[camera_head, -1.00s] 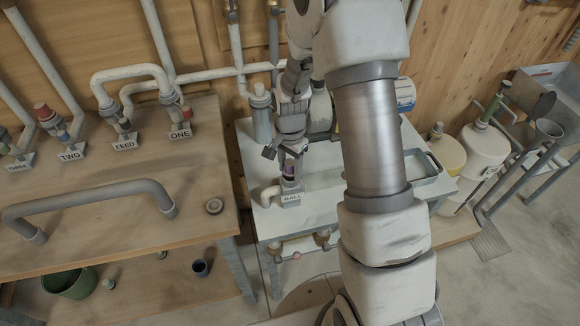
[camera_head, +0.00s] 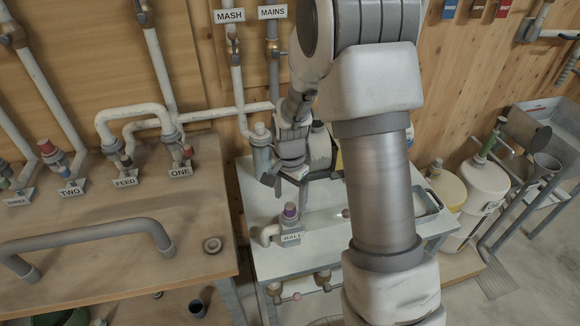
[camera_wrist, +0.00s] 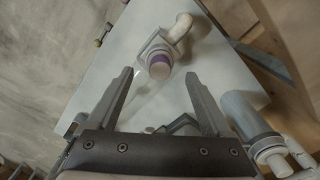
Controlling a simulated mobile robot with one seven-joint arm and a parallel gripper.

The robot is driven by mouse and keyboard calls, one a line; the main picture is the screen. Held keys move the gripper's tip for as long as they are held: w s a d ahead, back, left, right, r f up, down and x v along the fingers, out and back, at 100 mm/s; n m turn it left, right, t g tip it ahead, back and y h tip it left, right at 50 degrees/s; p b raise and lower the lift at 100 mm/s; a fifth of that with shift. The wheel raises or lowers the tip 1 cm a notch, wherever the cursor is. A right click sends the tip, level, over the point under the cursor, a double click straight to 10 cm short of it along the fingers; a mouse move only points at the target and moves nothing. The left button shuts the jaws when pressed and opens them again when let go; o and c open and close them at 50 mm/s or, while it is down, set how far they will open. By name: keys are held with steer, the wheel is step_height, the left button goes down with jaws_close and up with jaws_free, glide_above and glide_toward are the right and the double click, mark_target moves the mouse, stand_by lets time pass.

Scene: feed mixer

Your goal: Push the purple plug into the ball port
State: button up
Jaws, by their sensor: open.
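The purple plug (camera_head: 290,211) stands upright in the top of the ball port (camera_head: 291,230), the grey fitting with the BALL label on the white table. A purple band shows below its pale top. In the wrist view the plug (camera_wrist: 159,66) shows from above, seated in the port's collar, ahead of and between my fingers. How deep it sits I cannot tell. My gripper (camera_head: 277,186) is above and behind the port, apart from the plug. In the wrist view my gripper (camera_wrist: 158,82) has its two fingers wide apart with nothing between them.
A grey cylinder with a pale cap (camera_head: 261,150) stands at the table's back left, close to my gripper. A wooden bench (camera_head: 110,215) with labelled ports and a bent pipe handle is on the left. A metal tray (camera_head: 430,203) lies on the right of the white table (camera_head: 330,240).

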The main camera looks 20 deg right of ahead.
mark_target(290, 206)
step_height(290, 206, up, 13)
steer(key=shift+p, duration=0.3)
stand_by(0.4)
steer(key=s+r+n+t, duration=0.2)
steer(key=s+r+n, duration=0.3)
steer(key=s, duration=0.5)
steer(key=s+r+n+t, duration=0.3)
steer(key=s+r+n, duration=0.2)
steer(key=s+r, duration=0.3)
steer(key=shift+s+n+t, duration=0.3)
steer(key=shift+s+n, duration=0.1)
steer(key=shift+s, duration=0.8)
steer(key=shift+r, duration=0.1)
